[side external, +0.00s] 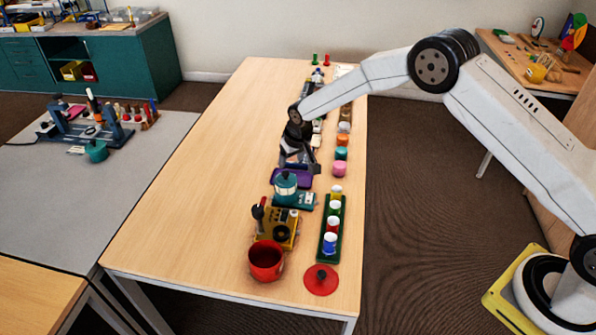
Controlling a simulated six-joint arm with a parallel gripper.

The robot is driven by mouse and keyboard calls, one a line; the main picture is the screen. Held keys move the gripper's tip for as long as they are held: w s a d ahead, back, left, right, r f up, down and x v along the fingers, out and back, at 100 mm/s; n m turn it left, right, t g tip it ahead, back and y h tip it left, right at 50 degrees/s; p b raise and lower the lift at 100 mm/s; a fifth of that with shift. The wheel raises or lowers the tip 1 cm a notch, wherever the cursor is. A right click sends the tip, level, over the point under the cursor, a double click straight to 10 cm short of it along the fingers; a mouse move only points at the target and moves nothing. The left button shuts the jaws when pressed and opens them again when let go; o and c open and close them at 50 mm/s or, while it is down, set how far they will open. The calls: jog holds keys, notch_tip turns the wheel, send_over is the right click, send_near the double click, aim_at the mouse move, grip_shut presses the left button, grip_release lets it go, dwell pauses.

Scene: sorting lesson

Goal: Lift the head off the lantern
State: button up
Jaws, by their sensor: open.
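A small teal lantern-like object (285,188) with a pale band and a domed top stands on a teal base (308,202) near the middle of the table. It appears upright. At this size I cannot clearly tell its head from its body. My gripper (295,162) is open and points down just behind the lantern, over a purple tray (306,181). It looks empty and apart from the lantern, though the exact gap is unclear. The gripper partly hides the tray.
In front stand a yellow machine (273,231), a red pot (266,261) and a red lid (321,280). A green rack (323,246) of coloured cups is on the right. Several coloured jars line the right edge behind. The table's left side (190,200) is clear.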

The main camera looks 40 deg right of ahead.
aim_at(286, 174)
jog(key=shift+x, duration=1.1)
jog(key=shift+a+x, duration=0.15)
jog(key=shift+x, duration=1.15)
jog(key=shift+a+x, duration=0.1)
jog(key=shift+x, duration=1.2)
grip_shut()
